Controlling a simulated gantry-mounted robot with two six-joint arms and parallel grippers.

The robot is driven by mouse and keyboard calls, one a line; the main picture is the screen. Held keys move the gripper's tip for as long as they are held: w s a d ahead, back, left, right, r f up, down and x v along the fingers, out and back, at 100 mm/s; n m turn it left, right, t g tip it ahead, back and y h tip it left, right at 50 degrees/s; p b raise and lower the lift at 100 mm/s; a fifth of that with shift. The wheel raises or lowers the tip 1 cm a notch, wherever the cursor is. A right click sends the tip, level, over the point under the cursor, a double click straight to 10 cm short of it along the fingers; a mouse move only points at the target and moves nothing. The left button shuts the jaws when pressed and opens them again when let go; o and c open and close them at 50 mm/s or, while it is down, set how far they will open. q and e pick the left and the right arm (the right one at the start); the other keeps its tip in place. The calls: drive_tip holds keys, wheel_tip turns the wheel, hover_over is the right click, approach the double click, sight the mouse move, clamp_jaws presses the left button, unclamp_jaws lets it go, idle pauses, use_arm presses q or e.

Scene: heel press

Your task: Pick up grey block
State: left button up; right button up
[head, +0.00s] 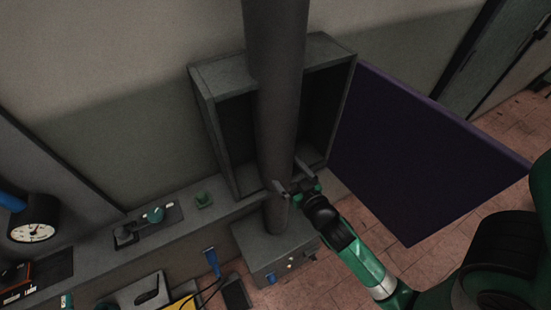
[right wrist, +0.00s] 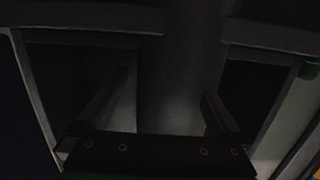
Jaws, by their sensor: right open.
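I cannot pick out a separate grey block with certainty in either view. My right gripper (head: 294,187) is in front of the open dark cabinet, close to a thick grey column (head: 281,80). In the right wrist view the two fingers (right wrist: 165,85) are spread apart with nothing seen held between them. The grey column (right wrist: 180,60) stands beyond and between the fingers; whether they touch it I cannot tell. The dark cabinet (head: 208,110) has a deep, shadowed inside, partly hidden by the column. My left gripper is not in view.
A grey box with buttons (head: 262,259) sits at the column's foot. A purple panel (head: 420,150) stands to the right. A gauge (head: 33,231) is at left.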

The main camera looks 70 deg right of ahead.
sight(279, 163)
drive_tip(key=x, duration=0.5)
drive_tip(key=shift+w+d+f+b, duration=0.15)
drive_tip(key=shift+w+f+b, duration=0.05)
drive_tip(key=shift+w+b, duration=0.1)
clamp_jaws()
wheel_tip(279, 163, up, 10)
drive_tip(key=p, duration=0.4)
drive_tip(key=shift+r, duration=0.1)
drive_tip(key=shift+s, duration=0.1)
idle(0.3)
